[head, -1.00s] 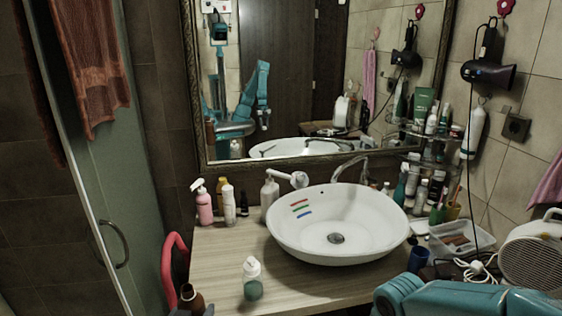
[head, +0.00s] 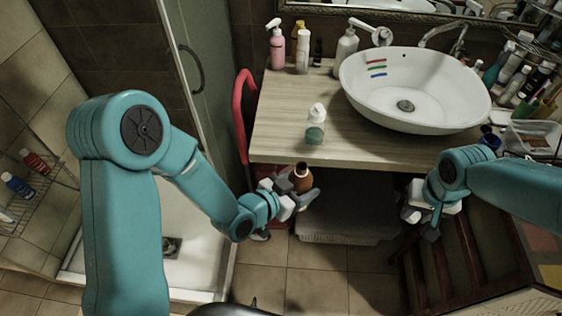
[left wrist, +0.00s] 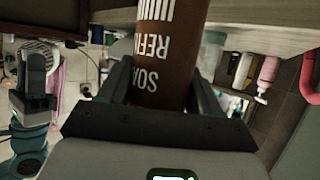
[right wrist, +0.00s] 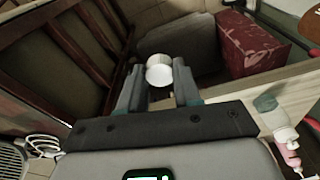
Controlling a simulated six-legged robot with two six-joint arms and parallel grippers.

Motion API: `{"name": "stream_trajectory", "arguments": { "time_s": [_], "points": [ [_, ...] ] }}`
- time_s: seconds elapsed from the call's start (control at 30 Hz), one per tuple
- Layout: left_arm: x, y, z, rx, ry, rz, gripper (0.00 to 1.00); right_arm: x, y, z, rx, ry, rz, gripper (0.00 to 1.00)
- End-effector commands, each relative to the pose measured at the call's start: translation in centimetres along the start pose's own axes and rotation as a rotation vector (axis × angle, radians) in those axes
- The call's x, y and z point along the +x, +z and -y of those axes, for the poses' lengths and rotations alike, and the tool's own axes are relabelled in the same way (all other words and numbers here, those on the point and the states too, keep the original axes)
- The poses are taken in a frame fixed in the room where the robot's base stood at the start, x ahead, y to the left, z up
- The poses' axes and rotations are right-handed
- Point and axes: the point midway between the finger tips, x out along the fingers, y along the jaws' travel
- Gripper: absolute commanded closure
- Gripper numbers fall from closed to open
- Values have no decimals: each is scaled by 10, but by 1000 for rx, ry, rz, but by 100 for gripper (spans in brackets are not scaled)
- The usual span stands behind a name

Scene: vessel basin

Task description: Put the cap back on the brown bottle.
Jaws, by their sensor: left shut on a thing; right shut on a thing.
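The brown bottle (head: 302,178) is held in front of the counter's front edge, its open neck up in the head view. My left gripper (head: 297,198) is shut on its body. In the left wrist view the bottle (left wrist: 170,45) shows white lettering between the fingers; its neck is out of that view. My right gripper (head: 430,222) is well to the right of the bottle, also in front of the counter. In the right wrist view a small round white cap (right wrist: 159,72) sits between its fingertips. Cap and bottle are apart.
A clear bottle with green liquid (head: 315,128) stands near the counter's front edge (head: 370,158). The white basin (head: 400,118) is behind, right. A red curved rail (head: 243,115) is left of the counter. A dark slatted wooden piece (head: 465,255) stands below my right arm.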

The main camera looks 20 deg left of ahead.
Motion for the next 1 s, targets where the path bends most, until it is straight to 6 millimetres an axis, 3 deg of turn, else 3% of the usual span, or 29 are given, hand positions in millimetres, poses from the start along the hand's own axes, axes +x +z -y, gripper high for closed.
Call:
{"name": "stream_trajectory", "arguments": {
  "time_s": [0.1, 0.23, 0.7, 0.87, 1.0],
  "points": [
    [6, 8, -19, 30, 74, 0, 91, 0, 0, 0, 0, 0, 0, 95],
    [9, 12, -31, 51, 120, -2, 91, 0, 0, 0, 0, 0, 0, 95],
    [10, 14, -35, 57, 135, -1, 91, 0, 0, 0, 14, 2, 0, 95],
    [10, 14, -34, 57, 134, -1, 91, -1, 8, -4, 140, 17, 0, 95],
    [10, 14, -34, 57, 134, -1, 91, -15, 3, -13, 368, 45, -5, 95]
  ]
}}
